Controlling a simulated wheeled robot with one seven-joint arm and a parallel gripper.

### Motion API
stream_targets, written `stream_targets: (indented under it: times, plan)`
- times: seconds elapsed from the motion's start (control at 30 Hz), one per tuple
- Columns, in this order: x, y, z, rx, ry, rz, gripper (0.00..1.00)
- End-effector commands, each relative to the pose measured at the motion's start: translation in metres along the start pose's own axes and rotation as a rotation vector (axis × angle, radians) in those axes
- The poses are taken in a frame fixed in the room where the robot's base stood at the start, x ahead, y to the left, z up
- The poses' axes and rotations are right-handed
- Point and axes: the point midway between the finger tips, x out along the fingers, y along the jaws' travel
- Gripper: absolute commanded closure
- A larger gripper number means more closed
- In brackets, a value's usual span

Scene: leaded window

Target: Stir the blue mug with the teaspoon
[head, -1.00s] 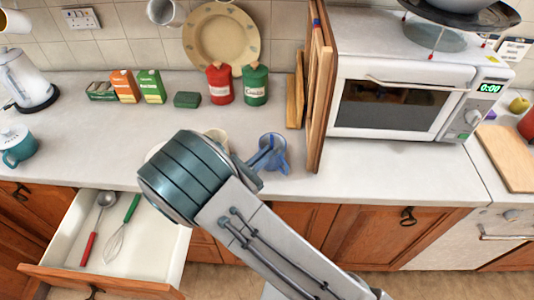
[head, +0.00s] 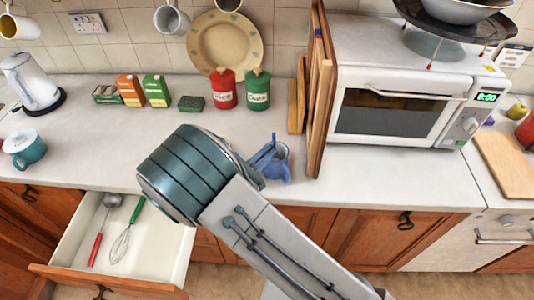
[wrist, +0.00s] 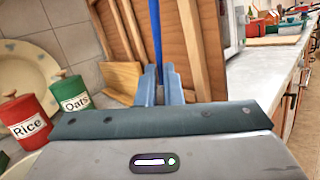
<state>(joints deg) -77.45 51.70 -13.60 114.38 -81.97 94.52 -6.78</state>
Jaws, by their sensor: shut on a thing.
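The blue mug (head: 279,167) stands on the counter left of the wooden boards, partly hidden by my gripper in the head view. My gripper (head: 264,156) is at the mug's upper left side. In the wrist view, my gripper (wrist: 160,88) is shut on a thin blue upright handle (wrist: 157,35), which looks like the teaspoon's. The handle also shows above the mug in the head view (head: 273,137). The spoon's lower end is hidden, and I cannot tell how deep it is in the mug. The mug is hidden in the wrist view.
Wooden boards (head: 317,95) stand upright just right of the mug, beside the microwave (head: 395,112). Red (head: 222,90) and green (head: 257,91) canisters stand behind. An open drawer (head: 165,243) at lower left holds a ladle and a whisk. The counter left of my arm is mostly clear.

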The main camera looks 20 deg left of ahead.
Motion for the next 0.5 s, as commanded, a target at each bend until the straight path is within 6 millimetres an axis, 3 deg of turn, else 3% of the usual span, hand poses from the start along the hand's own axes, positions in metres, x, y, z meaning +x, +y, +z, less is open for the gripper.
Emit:
stream_targets:
  times: [0.5]
  plan:
    - [0.002, 0.001, 0.045, 0.001, 0.001, 0.001, 1.00]
